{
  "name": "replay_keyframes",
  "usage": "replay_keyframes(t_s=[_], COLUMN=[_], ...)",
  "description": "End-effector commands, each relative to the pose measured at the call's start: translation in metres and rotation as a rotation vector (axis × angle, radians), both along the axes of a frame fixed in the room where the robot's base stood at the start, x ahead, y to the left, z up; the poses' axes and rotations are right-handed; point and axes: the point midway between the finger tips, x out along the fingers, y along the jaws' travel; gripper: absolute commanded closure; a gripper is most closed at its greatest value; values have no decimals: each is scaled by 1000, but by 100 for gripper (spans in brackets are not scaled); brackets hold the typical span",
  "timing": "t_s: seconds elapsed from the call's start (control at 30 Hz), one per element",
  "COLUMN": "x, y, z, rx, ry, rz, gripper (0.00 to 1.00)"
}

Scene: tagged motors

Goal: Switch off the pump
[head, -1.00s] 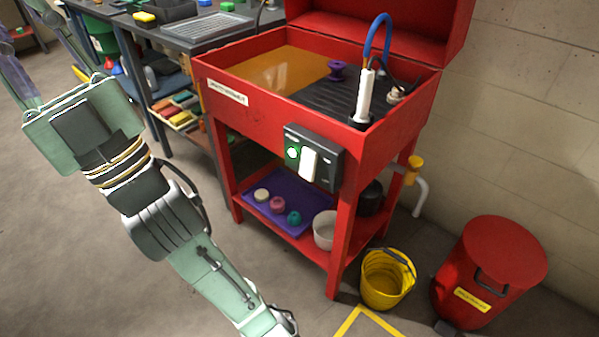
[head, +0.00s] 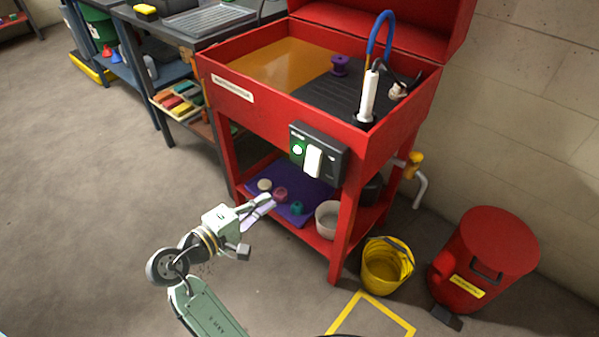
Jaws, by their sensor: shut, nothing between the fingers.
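The red wash basin (head: 292,114) stands on red legs with its lid up. A dark switch box (head: 331,162) is fixed to its front, with a lit green button (head: 297,150) on the left and a white rocker or lever (head: 313,161) beside it. A white nozzle (head: 368,96) with a blue hose (head: 380,36) stands upright in the basin. No separate pump can be made out. My gripper (head: 268,204) is shut and empty, below and left of the switch box, apart from it, in front of the lower shelf.
The lower shelf holds a purple mat (head: 259,178) with small round parts and a pale bowl (head: 327,220). A yellow bucket (head: 386,268) and red bin (head: 483,257) stand at right. A dark workbench (head: 190,42) is behind left. Floor at left is clear.

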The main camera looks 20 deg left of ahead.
Motion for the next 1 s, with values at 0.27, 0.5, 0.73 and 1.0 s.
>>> replay_keyframes(t_s=[0.27,0.5,0.73,1.0], x=[-1,12,53,103], y=[-2,-6,-22,-39], z=[-1,-1,-7,-15], rx=[-6,-7,-6,-6], ry=[1,0,1,2], rz=[-7,-8,-9,-6], gripper=[100,100,100,100])
